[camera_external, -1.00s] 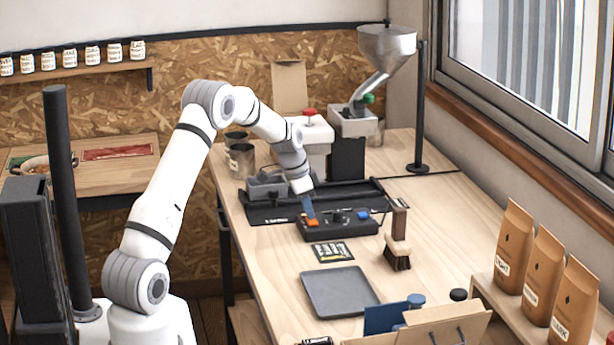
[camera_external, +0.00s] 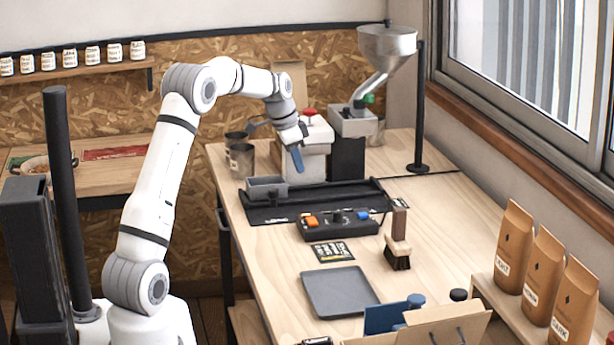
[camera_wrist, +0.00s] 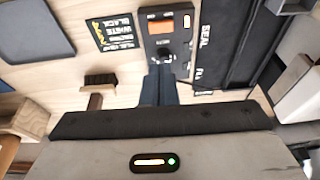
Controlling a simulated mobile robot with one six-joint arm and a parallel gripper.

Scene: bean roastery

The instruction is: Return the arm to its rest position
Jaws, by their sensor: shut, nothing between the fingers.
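My gripper (camera_external: 298,160) is shut and empty, with its blue-grey fingers pointing down. It hangs in the air above the back part of the workbench (camera_external: 440,215), in front of the white machine with the red knob (camera_external: 310,115). In the wrist view, the closed fingers of my gripper (camera_wrist: 160,84) show in front of the black control box (camera_wrist: 168,35). That control box (camera_external: 338,225), with an orange switch and a blue knob, stands on the bench below and apart from my gripper. My arm is bent at the elbow and reaches over the bench from the left.
A long black tray (camera_external: 355,192) with a small grey bin (camera_external: 267,187) lies behind the control box. A brush (camera_external: 397,258), a label card (camera_external: 333,252) and a flat grey tray (camera_external: 345,300) lie nearer. Dark cups (camera_external: 241,160) and a metal hopper (camera_external: 387,42) stand at the back.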

